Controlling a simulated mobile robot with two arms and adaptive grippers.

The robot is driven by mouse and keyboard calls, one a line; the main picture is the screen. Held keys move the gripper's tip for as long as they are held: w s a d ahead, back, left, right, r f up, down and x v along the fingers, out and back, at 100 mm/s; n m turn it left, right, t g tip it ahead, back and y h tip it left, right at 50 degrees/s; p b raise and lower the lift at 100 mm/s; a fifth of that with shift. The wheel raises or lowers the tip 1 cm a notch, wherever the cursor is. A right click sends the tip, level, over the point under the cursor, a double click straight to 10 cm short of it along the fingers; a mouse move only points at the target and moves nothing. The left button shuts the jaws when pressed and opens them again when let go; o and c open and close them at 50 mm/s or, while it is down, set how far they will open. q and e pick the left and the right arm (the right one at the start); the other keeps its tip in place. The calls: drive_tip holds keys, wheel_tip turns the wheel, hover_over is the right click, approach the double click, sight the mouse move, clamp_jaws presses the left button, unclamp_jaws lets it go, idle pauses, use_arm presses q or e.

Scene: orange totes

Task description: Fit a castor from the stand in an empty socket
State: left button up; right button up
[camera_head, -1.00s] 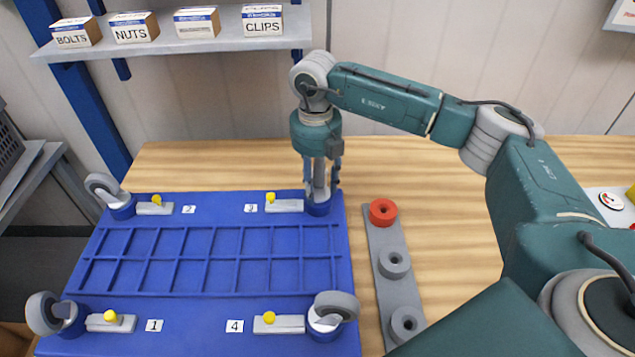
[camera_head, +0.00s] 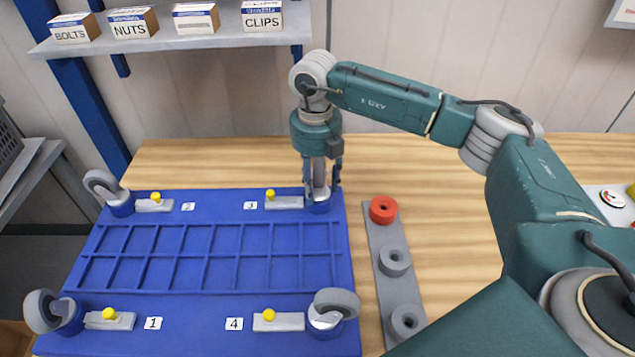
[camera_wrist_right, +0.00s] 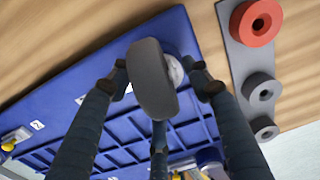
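My right gripper (camera_head: 321,190) points down at the board's far right corner, beside label 3. In the wrist view its fingers (camera_wrist_right: 160,85) stand spread around a castor's dark wheel (camera_wrist_right: 152,82), with gaps at the sides. The castor is over or in the corner socket (camera_head: 319,206); how deep it sits is hidden. Castors also stand at corner 2 (camera_head: 103,187), corner 1 (camera_head: 42,311) and corner 4 (camera_head: 337,302) of the blue board (camera_head: 200,310). The grey stand (camera_head: 378,237) has a red ring seat (camera_head: 383,209) and two grey ring seats, all without castors. My left gripper is out of view.
Grey latches with yellow knobs, such as the one by label 3 (camera_head: 284,202), lie beside the corners. A shelf (camera_head: 220,45) with small boxes hangs behind. The wooden table (camera_head: 450,240) is clear around the stand. A panel with a red button (camera_head: 612,201) is at far right.

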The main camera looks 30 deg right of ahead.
drive_tip(key=shift+o, duration=1.2)
drive_tip(key=shift+s, duration=0.1)
wheel_tip(320, 180, up, 12)
drive_tip(key=shift+a+r, duration=0.1)
drive_tip(key=shift+a, duration=0.05)
